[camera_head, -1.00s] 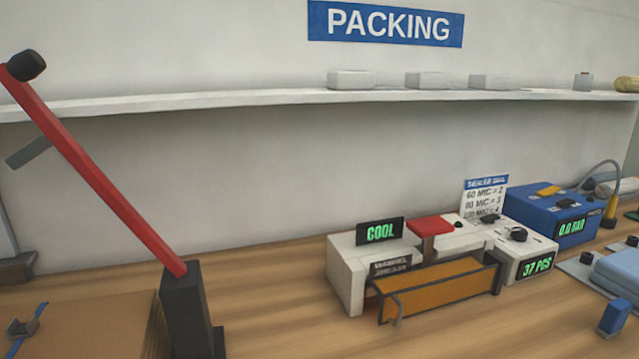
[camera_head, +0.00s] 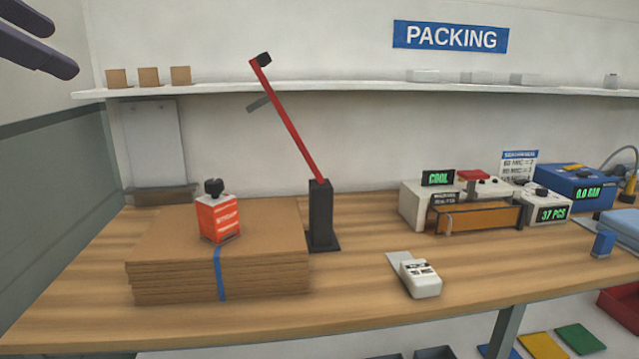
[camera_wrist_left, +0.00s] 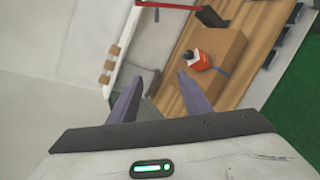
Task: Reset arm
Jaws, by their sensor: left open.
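My left gripper (camera_head: 50,42) shows at the upper left of the head view as two dark purple fingers, high above the bench and apart from everything. In the left wrist view the same two fingers (camera_wrist_left: 154,88) stand apart with nothing between them. My right gripper is not in either view.
The wooden bench (camera_head: 90,290) holds strapped cardboard (camera_head: 150,270), a red-armed lever press (camera_head: 321,215), a white handheld device (camera_head: 420,278) and a sealer (camera_head: 480,217). A shelf (camera_head: 300,88) runs along the wall.

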